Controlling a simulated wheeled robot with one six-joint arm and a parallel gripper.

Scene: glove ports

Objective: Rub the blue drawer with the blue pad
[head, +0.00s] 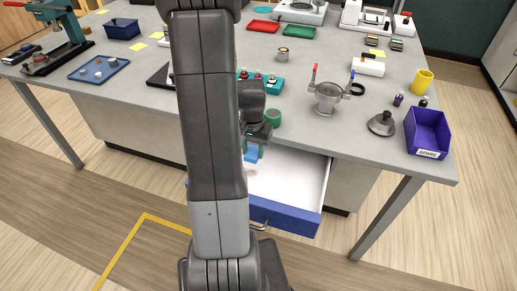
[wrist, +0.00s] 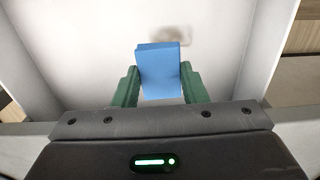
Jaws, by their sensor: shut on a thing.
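The blue drawer (head: 285,214) is pulled out below the table, with a white inside and a blue front with a handle. In the wrist view its white interior (wrist: 80,60) fills most of the picture. My gripper (wrist: 160,88) has green fingers on both sides of the blue pad (wrist: 160,70) and is shut on it. The pad also shows in the head view (head: 252,155), low over or in the drawer near its back. A brownish smudge (wrist: 172,34) lies on the white surface just beyond the pad. Whether the pad touches the drawer bottom I cannot tell.
The grey table (head: 330,130) stands over the drawer, its front edge close to my arm. On it are a purple bin (head: 428,132), a grey funnel-like piece (head: 381,124), a metal pot (head: 327,97) and a yellow cup (head: 422,81). The floor before the drawer is clear.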

